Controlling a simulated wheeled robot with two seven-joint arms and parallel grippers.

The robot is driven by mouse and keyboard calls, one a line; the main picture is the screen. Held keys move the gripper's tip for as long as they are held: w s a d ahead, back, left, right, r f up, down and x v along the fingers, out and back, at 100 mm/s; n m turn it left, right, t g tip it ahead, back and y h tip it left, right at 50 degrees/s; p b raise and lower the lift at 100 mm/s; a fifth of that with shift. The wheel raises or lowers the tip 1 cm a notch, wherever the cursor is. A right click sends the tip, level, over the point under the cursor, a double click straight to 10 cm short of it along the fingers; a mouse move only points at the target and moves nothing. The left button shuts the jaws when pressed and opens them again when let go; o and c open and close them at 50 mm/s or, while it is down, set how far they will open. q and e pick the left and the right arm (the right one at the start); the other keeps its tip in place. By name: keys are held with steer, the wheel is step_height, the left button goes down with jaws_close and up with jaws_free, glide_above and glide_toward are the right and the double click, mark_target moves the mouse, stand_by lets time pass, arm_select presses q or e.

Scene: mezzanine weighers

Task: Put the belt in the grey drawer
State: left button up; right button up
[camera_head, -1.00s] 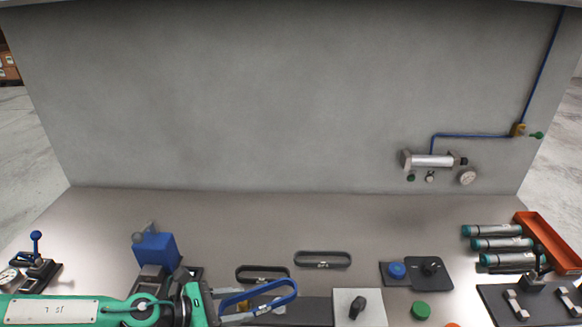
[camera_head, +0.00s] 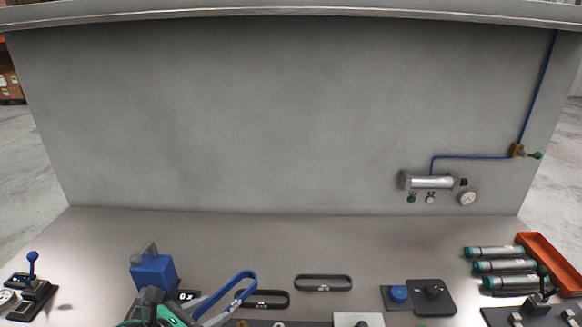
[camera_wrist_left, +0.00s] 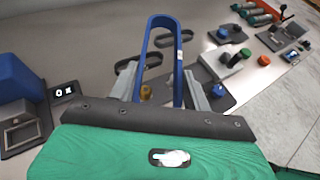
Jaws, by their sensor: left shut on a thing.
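A blue belt (camera_head: 243,282), a long narrow loop with a pale label, is in my left gripper (camera_head: 213,316). The gripper is shut on the loop's near end, and the loop slants up and away from the fingers. In the left wrist view the belt (camera_wrist_left: 178,62) stands up between the fingers of the gripper (camera_wrist_left: 166,95). Two black belts lie flat on the table beyond it, one nearer (camera_head: 268,299) and one further right (camera_head: 324,283). I see no grey drawer in these views. My right gripper is not in view.
A blue weigher (camera_head: 153,272) with a small display stands left of the belt. A blue-knobbed lever (camera_head: 32,270) is at far left. The back of the table is clear.

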mark_target(198, 310)
arm_select(q)
steer(key=shift+s+a+n+t+y, duration=0.15)
steer(key=shift+a+n+t+y, duration=0.45)
steer(key=shift+a+n+y, duration=0.65)
steer(key=s+a+f+n+t+y, duration=0.1)
steer(key=s+a+n+y, duration=0.35)
steer(key=a, duration=0.45)
steer(key=d, duration=0.7)
steer(key=shift+w+d+t+y, duration=0.15)
steer(key=shift+d+t+y, duration=0.15)
steer(key=shift+y, duration=0.1)
steer(key=shift+f, duration=0.15)
